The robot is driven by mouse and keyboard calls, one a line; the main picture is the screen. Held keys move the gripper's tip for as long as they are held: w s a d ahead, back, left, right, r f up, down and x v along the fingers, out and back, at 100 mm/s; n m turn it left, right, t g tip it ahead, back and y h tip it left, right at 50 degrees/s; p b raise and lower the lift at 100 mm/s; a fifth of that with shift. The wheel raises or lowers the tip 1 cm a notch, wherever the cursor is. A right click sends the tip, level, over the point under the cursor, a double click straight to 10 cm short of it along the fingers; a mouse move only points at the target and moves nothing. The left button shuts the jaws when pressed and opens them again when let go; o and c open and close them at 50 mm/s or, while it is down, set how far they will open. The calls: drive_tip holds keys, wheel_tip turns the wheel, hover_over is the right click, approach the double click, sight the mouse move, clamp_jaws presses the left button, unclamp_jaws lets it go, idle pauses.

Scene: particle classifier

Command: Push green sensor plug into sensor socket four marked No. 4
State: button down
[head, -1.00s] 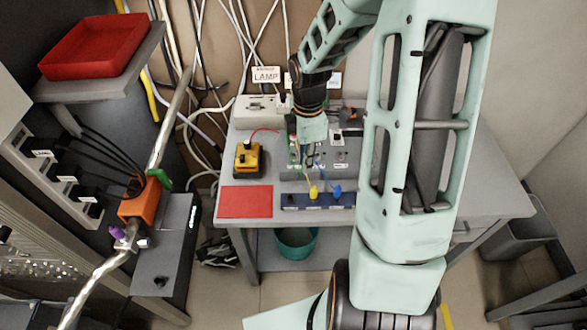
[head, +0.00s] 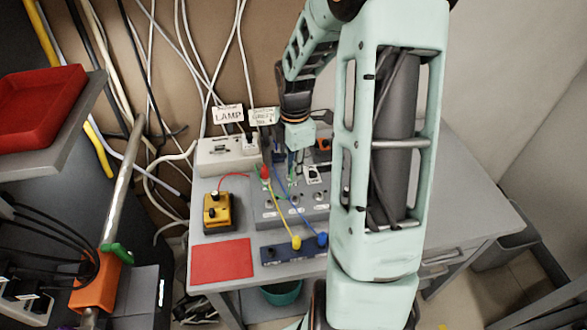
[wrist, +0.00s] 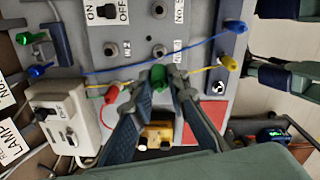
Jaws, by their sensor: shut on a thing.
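My gripper (wrist: 158,84) is shut on a green plug (wrist: 159,76), just over the grey sensor panel (wrist: 134,28) in the wrist view. Whether the plug touches the panel or a socket I cannot tell. Round sockets show on the panel; one bare socket (wrist: 159,51) is just beyond the plug, beside a small white label (wrist: 178,50) that I cannot read surely. In the head view my gripper (head: 293,172) points down at the panel (head: 312,213) at the back of the table, and the plug is too small to make out surely.
A yellow box (head: 218,210), a red mat (head: 222,261) and a blue bar (head: 275,254) with yellow and blue plugs lie in front. Yellow and blue cables run across the panel close to my fingers. A cream lamp box (head: 228,151) stands behind. The table's right side is clear.

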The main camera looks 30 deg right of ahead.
drive_tip(key=shift+f+b, duration=1.8)
drive_tip(key=shift+f, duration=1.1)
drive_tip(key=shift+p, duration=0.45)
drive_tip(key=shift+f+b, duration=0.9)
drive_tip(key=shift+f, duration=0.65)
drive_tip(key=c, duration=1.8)
unclamp_jaws()
drive_tip(key=shift+r, duration=0.1)
wheel_tip(320, 180, up, 12)
drive_tip(key=shift+f, duration=0.1)
